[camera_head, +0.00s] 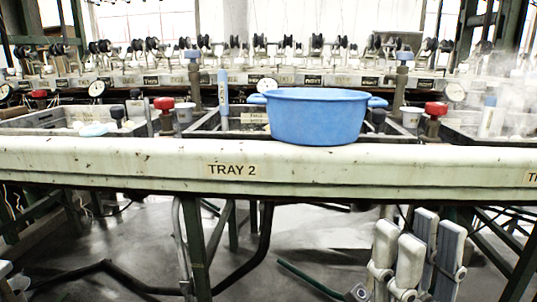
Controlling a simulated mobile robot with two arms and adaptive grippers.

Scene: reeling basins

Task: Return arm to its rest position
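My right gripper (418,228) is at the lower right, below and in front of the tray bench. Its pale grey fingers point up and stand apart, with nothing between them. Its wrist and arm are cut off by the bottom edge. A small pale and grey piece at the lower left corner may be part of my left gripper; too little shows to tell its state. A blue basin (318,116) with two side handles stands upright at the bench's front edge, apart from my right gripper.
The long pale bench edge (110,165) labelled TRAY 2 crosses the whole view. Behind it are sunken trays, red-knobbed valves (436,110), gauges (97,88) and a row of reeling fittings. Under the bench are dark legs, pipes and a hose (305,277) over grey floor.

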